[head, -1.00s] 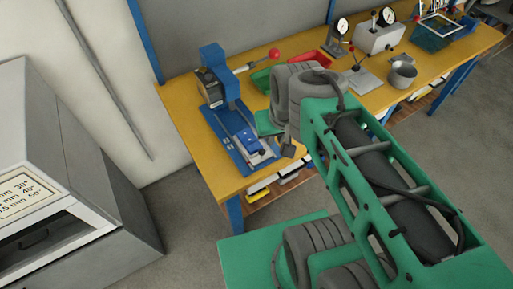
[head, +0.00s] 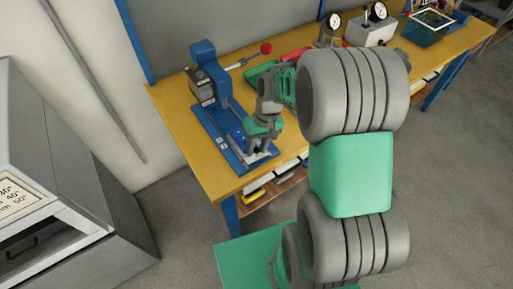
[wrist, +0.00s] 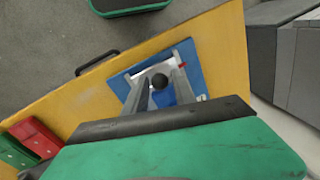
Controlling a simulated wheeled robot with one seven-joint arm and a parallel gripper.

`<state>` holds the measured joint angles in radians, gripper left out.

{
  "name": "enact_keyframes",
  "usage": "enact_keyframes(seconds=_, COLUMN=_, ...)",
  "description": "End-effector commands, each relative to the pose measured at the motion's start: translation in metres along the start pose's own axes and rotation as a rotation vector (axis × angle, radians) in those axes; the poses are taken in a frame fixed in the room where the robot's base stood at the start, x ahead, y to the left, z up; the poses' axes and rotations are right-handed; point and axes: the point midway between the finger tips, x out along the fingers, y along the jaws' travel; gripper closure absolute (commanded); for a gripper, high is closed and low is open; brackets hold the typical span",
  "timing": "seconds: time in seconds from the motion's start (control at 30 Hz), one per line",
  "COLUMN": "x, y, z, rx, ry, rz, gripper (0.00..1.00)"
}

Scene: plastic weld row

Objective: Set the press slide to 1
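The blue press (head: 203,52) stands on the yellow bench, with its blue base plate (head: 212,128) running toward the front edge. The press slide sits on this base, mostly hidden behind my gripper in the head view. In the wrist view the base plate (wrist: 214,72) shows a pale strip and a small red mark (wrist: 182,65). A round black knob (wrist: 159,81) shows between my two grey fingers. My gripper (wrist: 158,90) is open, with visible gaps on both sides of the knob. The slide's number reading cannot be made out.
The yellow bench (head: 185,140) carries green and red bins (head: 262,70), a lever with a red ball (head: 266,48), and gauges (head: 376,12) farther right. A grey cabinet (head: 60,190) stands at left. In the wrist view, a black bench handle (wrist: 97,61) lies along the edge.

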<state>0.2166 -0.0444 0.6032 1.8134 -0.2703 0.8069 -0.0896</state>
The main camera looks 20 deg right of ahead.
Motion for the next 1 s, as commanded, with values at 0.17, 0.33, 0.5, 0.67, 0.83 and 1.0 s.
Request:
enact_keyframes(seconds=0.17, x=0.0111, y=-0.0001, z=-0.0001, rx=-0.001, ry=0.001, rz=0.001, gripper=0.68)
enact_keyframes(seconds=0.33, x=0.0110, y=0.0000, z=-0.0003, rx=-0.001, ry=0.001, rz=0.001, gripper=0.68)
enact_keyframes(seconds=0.5, x=0.0108, y=0.0000, z=-0.0003, rx=-0.001, ry=0.001, rz=0.001, gripper=0.81)
enact_keyframes(seconds=0.67, x=0.0106, y=0.0000, z=-0.0003, rx=-0.001, ry=0.001, rz=0.001, gripper=0.94)
enact_keyframes(seconds=0.83, x=0.0105, y=0.0000, z=-0.0003, rx=-0.001, ry=0.002, rz=0.001, gripper=1.00)
enact_keyframes(seconds=1.0, x=0.0103, y=0.0000, z=-0.0003, rx=-0.001, ry=0.002, rz=0.001, gripper=1.00)
